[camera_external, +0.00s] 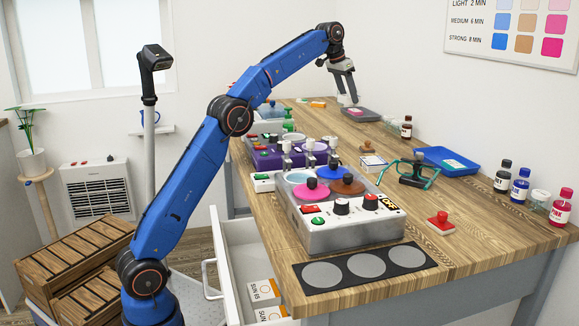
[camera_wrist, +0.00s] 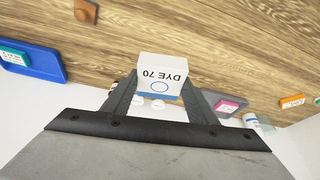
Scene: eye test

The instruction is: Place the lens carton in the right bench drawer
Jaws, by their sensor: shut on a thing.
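My gripper (camera_external: 347,99) is over the far part of the bench, close to a dark grey tray. In the wrist view its fingers (camera_wrist: 158,98) are shut on a white carton (camera_wrist: 162,68) marked DYE 70, with a blue ring and blue edge; its print is upside down there. A white drawer (camera_external: 232,262) stands open at the near left of the bench. Cartons marked SUN (camera_external: 263,292) lie in it.
Wooden crates (camera_external: 75,262) stand at the left.

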